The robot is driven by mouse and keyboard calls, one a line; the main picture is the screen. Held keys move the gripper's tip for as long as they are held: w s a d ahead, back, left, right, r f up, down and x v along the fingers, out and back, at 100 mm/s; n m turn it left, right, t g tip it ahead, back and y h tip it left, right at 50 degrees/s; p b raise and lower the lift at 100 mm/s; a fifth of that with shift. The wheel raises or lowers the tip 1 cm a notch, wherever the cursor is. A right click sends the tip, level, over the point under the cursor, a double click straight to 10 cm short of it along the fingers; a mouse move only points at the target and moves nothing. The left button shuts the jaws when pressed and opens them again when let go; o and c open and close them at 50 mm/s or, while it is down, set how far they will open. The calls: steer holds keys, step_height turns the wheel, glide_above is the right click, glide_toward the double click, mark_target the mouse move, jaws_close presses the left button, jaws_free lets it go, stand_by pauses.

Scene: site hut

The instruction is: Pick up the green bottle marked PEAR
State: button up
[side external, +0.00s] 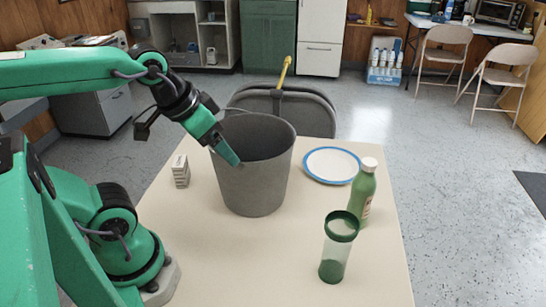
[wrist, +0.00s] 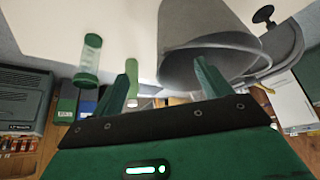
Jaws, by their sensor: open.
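The green bottle (side external: 362,198) with a white cap stands upright at the right side of the table. A pale label shows on its side, but I cannot read the marking. In the wrist view the bottle (wrist: 148,91) shows partly behind one finger. My gripper (side external: 234,160) is at the left side of the grey bucket, in front of its wall in the side view, well to the left of the bottle. In the wrist view my gripper (wrist: 167,64) has its two fingers apart with nothing held between them.
The grey bucket (side external: 256,183) stands between my gripper and the bottle. A clear tumbler with a green lid (side external: 338,247) stands in front of the bottle. A blue-rimmed white plate (side external: 331,165) lies behind it. A small pale stack (side external: 180,171) is at left.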

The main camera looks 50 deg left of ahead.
steer(key=shift+w+r, duration=0.1)
steer(key=m+g, duration=0.1)
steer(key=g, duration=0.3)
glide_toward(370, 162)
steer(key=s+a, duration=0.5)
steer(key=a, duration=0.1)
steer(key=shift+g, duration=0.7)
steer(key=w+d+f, duration=0.2)
steer(key=w, duration=0.1)
steer(key=w+d+f, duration=0.3)
steer(key=shift+d+f, duration=0.1)
steer(key=shift+d, duration=0.2)
steer(key=shift+w+d+f, duration=0.2)
steer(key=shift+d+f, duration=0.05)
steer(key=shift+f, duration=1.3)
steer(key=shift+f, duration=0.1)
